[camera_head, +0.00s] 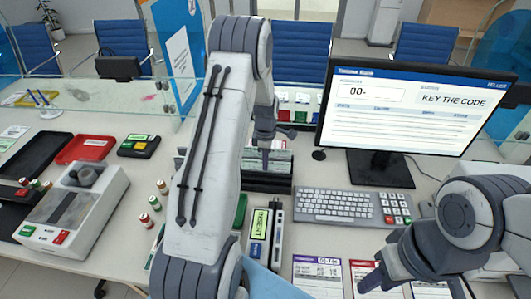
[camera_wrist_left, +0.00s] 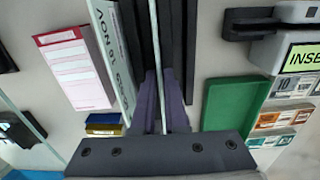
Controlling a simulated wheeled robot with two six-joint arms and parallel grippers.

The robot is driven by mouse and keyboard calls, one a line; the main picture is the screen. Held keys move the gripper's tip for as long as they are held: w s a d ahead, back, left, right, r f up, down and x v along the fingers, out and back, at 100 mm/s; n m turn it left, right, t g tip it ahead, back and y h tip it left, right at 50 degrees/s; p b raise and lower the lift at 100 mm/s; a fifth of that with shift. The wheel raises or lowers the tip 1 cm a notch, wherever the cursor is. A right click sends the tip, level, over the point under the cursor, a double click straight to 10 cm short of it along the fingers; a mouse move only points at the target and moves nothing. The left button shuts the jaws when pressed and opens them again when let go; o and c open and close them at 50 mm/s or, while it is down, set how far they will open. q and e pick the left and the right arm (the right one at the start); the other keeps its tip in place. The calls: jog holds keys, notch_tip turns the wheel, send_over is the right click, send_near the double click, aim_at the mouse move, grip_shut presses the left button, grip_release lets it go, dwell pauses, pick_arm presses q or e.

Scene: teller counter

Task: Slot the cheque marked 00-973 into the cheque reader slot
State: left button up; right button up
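My left gripper (camera_head: 264,150) reaches down into a dark rack (camera_head: 282,185) at mid-counter. In the left wrist view its fingers (camera_wrist_left: 163,95) are close together on a thin pale sheet (camera_wrist_left: 154,40) seen edge-on, standing between dark walls; its marking cannot be read. The cheque reader (camera_head: 258,235), whose display reads INSERT, stands in front of the rack, partly behind my left arm; its display shows in the left wrist view (camera_wrist_left: 302,57). My right gripper (camera_head: 412,284) is open over the front of the counter, above paper slips. No mark 00-973 is legible.
The monitor (camera_head: 400,115) reads "00-" and "KEY THE CODE". A keyboard (camera_head: 340,204) with a keypad lies before it. Printed slips (camera_head: 318,272) lie at the front. A grey machine (camera_head: 75,212), a red tray (camera_head: 88,149) and small rolls are at left.

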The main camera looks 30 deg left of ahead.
pick_arm(q)
jog(key=shift+f, duration=0.25)
grip_shut()
jog(key=shift+r, duration=0.15)
notch_tip(320, 180, up, 11)
jog(key=p, duration=0.8)
jog(key=shift+r+p, duration=0.15)
jog(key=shift+p, duration=0.25)
dwell(0.8)
